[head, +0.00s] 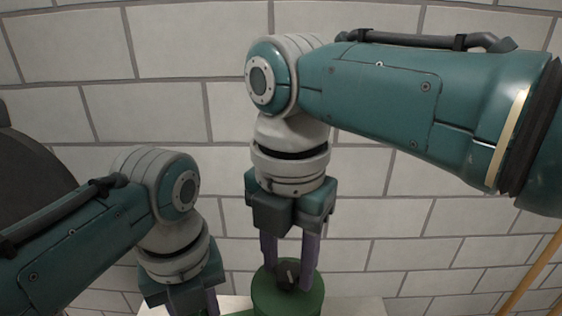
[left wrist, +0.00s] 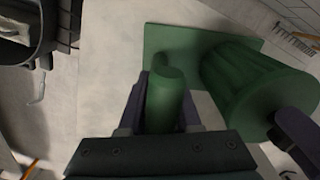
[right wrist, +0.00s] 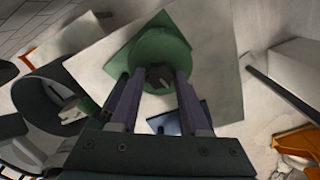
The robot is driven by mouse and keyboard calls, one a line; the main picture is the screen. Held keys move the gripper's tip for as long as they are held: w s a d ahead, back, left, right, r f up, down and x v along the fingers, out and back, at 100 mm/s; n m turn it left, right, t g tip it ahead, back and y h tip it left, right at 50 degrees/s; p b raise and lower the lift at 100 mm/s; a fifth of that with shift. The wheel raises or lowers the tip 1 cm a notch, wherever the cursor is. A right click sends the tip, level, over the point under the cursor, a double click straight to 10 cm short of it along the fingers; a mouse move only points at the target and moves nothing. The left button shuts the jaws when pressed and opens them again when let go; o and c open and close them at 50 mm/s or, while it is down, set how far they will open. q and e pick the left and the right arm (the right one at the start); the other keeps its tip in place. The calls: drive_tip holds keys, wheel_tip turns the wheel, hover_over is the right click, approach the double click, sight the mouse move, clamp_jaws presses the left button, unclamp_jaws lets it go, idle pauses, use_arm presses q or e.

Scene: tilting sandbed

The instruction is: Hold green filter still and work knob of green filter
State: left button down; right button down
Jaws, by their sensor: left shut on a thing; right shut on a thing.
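The green filter (head: 290,301) is an upright cylinder with a dark knob (head: 288,276) on top, at the bottom middle of the head view. My right gripper (head: 285,287) comes down from above and is shut on the knob. The right wrist view shows the knob (right wrist: 157,78) between its purple fingers, over the round green top (right wrist: 160,47). In the left wrist view my left gripper (left wrist: 163,92) is shut on a smaller green post (left wrist: 165,104) beside the filter body (left wrist: 250,85). Both stand at a green base plate (left wrist: 172,40). The left fingertips are mostly cut off in the head view.
The filter stands on a pale surface (right wrist: 222,60). A dark round container (right wrist: 50,98), a blue item (right wrist: 181,117) and an orange item (right wrist: 298,140) show lower down in the right wrist view. A pale brick wall (head: 420,225) rises behind.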

sight(287, 271)
drive_tip(key=shift+s+a, duration=0.1)
drive_tip(key=shift+a, duration=0.05)
idle(0.3)
drive_tip(key=shift+c, duration=1.9)
unclamp_jaws()
drive_tip(key=shift+r, duration=0.1)
wheel_tip(287, 271, up, 12)
use_arm(q)
drive_tip(key=c, duration=0.5)
unclamp_jaws()
drive_tip(key=shift+r, duration=0.1)
